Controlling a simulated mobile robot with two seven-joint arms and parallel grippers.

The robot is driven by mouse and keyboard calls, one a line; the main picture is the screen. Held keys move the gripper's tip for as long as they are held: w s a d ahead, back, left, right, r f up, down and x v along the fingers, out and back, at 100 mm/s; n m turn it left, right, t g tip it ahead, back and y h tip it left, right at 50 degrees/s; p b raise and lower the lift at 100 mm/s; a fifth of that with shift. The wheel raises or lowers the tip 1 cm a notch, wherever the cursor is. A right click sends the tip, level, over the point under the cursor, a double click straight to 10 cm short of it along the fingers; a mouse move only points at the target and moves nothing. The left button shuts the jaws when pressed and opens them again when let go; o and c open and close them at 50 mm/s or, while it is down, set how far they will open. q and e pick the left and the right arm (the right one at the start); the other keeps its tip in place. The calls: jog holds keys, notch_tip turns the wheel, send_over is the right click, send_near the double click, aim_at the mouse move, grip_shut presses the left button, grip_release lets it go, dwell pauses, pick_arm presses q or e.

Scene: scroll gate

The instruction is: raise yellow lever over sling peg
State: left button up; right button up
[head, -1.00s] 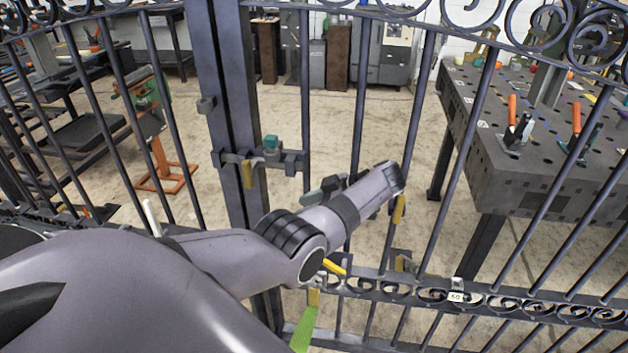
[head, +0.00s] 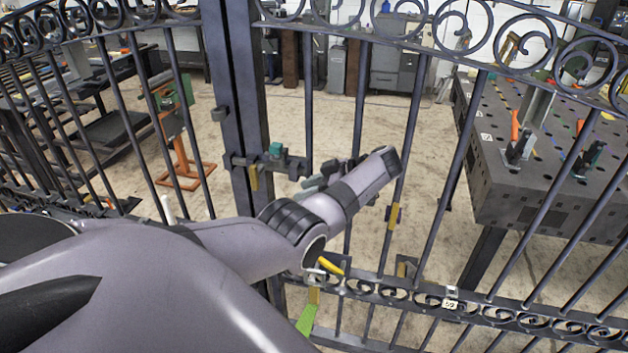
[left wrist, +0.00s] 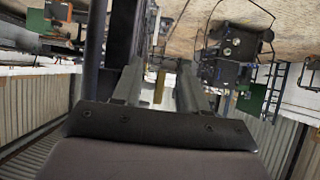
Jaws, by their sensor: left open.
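The yellow lever (head: 331,266) is a short bar tilted at the gate's lower rail, just below and right of my left forearm in the head view. A yellow tag (head: 313,296) and a green strip (head: 306,320) hang below it. My left gripper (head: 322,181) is in front of the bars, above the lever and right of the latch; my wrist partly hides its fingers. In the left wrist view its two fingers (left wrist: 160,88) stand apart, with a yellow strip showing between them. I cannot pick out the sling peg with certainty. My right gripper is out of view.
The dark gate post (head: 238,110) carries a latch bar (head: 295,165) with a teal block (head: 276,150). Yellow pieces (head: 393,215) show on the bars at right. Behind the gate stand a perforated table (head: 500,190) and an orange-footed stand (head: 185,175). Open floor lies between.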

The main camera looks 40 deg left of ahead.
pick_arm(q)
jog(key=shift+r, duration=0.4)
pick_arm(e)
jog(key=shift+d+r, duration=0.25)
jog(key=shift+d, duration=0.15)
